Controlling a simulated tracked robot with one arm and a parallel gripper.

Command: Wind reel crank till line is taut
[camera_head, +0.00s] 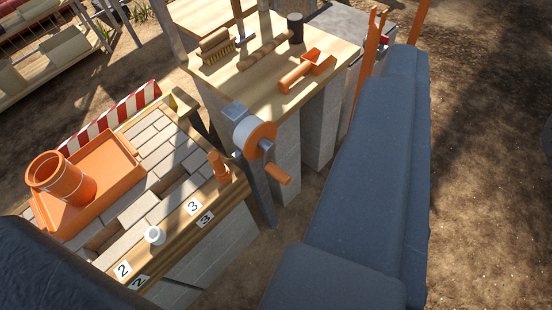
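The reel (262,130) has an orange round face and a grey block behind it. It is mounted at the top of a dark post, near the picture's middle. An orange crank handle (278,174) sticks out from its lower right side. I cannot make out a line, so slack or taut does not show. An orange peg (219,167) stands on the wooden beam just left of the reel. Large blue-grey parts of my arm (370,190) fill the right middle, apart from the crank in the picture. I see no gripper fingers, and nothing visibly touches the crank.
Left is a brick surface (165,150) with an orange tray (105,165), an orange pot (62,178) and a white cylinder (155,236). Bare ground lies right.

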